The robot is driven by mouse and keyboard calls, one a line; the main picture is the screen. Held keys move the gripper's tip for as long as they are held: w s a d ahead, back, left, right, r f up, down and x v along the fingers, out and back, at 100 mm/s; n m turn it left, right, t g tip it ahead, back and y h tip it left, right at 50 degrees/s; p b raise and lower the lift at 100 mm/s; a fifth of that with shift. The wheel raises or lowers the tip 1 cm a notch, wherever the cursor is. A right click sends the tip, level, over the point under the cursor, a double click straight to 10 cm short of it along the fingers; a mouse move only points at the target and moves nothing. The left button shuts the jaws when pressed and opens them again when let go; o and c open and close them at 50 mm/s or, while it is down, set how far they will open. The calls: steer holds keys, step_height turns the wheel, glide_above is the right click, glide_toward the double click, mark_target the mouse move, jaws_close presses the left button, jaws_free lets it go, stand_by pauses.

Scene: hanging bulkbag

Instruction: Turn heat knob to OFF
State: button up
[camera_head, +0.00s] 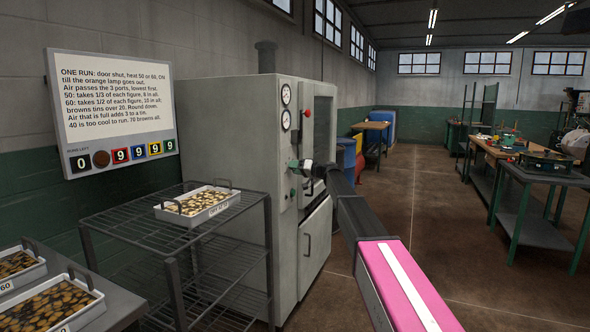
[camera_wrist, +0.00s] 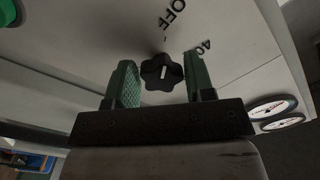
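The heat knob (camera_wrist: 162,72) is black and lobed with a short white mark. In the wrist view it sits on the pale panel between the two green fingers of my gripper (camera_wrist: 159,62). The white mark runs roughly up and down in the picture, about in line with a small tick below the printed word OFF (camera_wrist: 172,14); a 40 label (camera_wrist: 206,46) is to the right. The fingers are open, with a gap on each side of the knob. In the head view my gripper (camera_head: 300,165) is at the front of the grey cabinet (camera_head: 232,120) and hides the knob.
Two round gauges (camera_head: 286,108) and a red button (camera_head: 307,113) are above my gripper on the cabinet. A wire rack (camera_head: 160,222) with a tray (camera_head: 172,214) stands to the left, under a sign (camera_head: 112,100). Open floor (camera_head: 430,200) lies to the right.

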steer(key=shift+o, duration=0.8)
steer(key=shift+d, duration=0.1)
steer(key=v, duration=1)
steer(key=shift+d, duration=0.3)
steer(key=shift+s, duration=0.2)
